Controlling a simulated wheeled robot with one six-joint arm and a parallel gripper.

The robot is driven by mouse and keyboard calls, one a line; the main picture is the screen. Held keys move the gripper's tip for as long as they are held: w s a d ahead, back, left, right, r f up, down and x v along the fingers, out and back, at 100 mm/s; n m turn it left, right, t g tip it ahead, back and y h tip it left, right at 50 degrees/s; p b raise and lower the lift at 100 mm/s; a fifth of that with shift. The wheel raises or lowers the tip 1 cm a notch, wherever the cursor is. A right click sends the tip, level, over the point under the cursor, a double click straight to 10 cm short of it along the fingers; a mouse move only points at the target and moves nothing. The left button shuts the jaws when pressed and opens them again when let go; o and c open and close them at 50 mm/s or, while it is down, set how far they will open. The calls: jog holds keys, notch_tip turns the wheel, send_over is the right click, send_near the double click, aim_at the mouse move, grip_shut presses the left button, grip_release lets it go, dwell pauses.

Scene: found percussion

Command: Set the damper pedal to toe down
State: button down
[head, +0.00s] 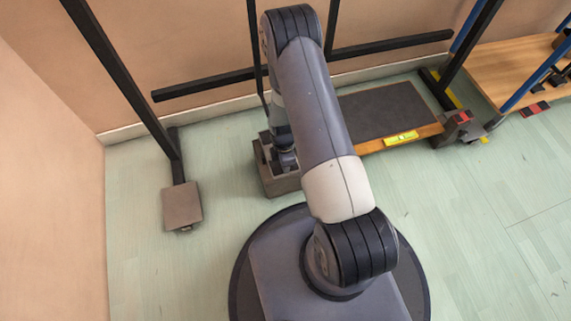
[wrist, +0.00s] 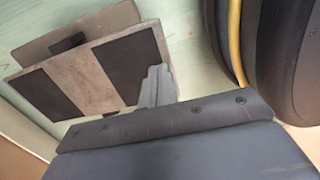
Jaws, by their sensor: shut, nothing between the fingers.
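The damper pedal (head: 284,184) looks like a grey-brown block on the floor in the head view, partly hidden by my arm. In the wrist view, what appears to be the same pedal (wrist: 95,68) is a grey-brown plate with two dark pads, one near each end. I cannot tell for sure which way it tilts. My gripper (wrist: 157,78) is shut and empty, with its tips at the plate's right edge in the picture. I cannot tell whether they touch. In the head view the gripper is mostly hidden at the pedal, below my arm.
A square plate (head: 182,206) stands low at the foot of a black post on the left. A dark-topped board (head: 385,108) with a yellow label lies to the right. A wooden bench (head: 515,65) with blue legs is at far right. The right-hand floor is clear.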

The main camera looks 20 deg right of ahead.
aim_at(287, 175)
jog(key=shift+f, duration=0.1)
jog(key=f+b, duration=0.1)
jog(key=s+f+b, duration=0.1)
jog(key=f+b, duration=0.1)
jog(key=f, duration=0.1)
jog(key=shift+s, duration=0.3)
jog(key=shift+f, duration=0.1)
notch_tip(287, 175, up, 14)
jog(key=s+p, duration=0.2)
jog(key=p, duration=0.4)
jog(key=shift+s+r, duration=0.15)
jog(key=shift+r, duration=0.1)
jog(key=shift+f, duration=0.1)
jog(key=f+b, duration=0.2)
jog(key=f, duration=0.2)
jog(key=w+f+b, duration=0.1)
jog(key=f+b, duration=0.1)
jog(key=f, duration=0.3)
jog(key=w+f+b, duration=0.1)
jog(key=f+b, duration=0.1)
jog(key=f, duration=0.2)
jog(key=shift+w+f, duration=0.2)
jog(key=shift+f, duration=0.1)
jog(key=shift+s, duration=0.1)
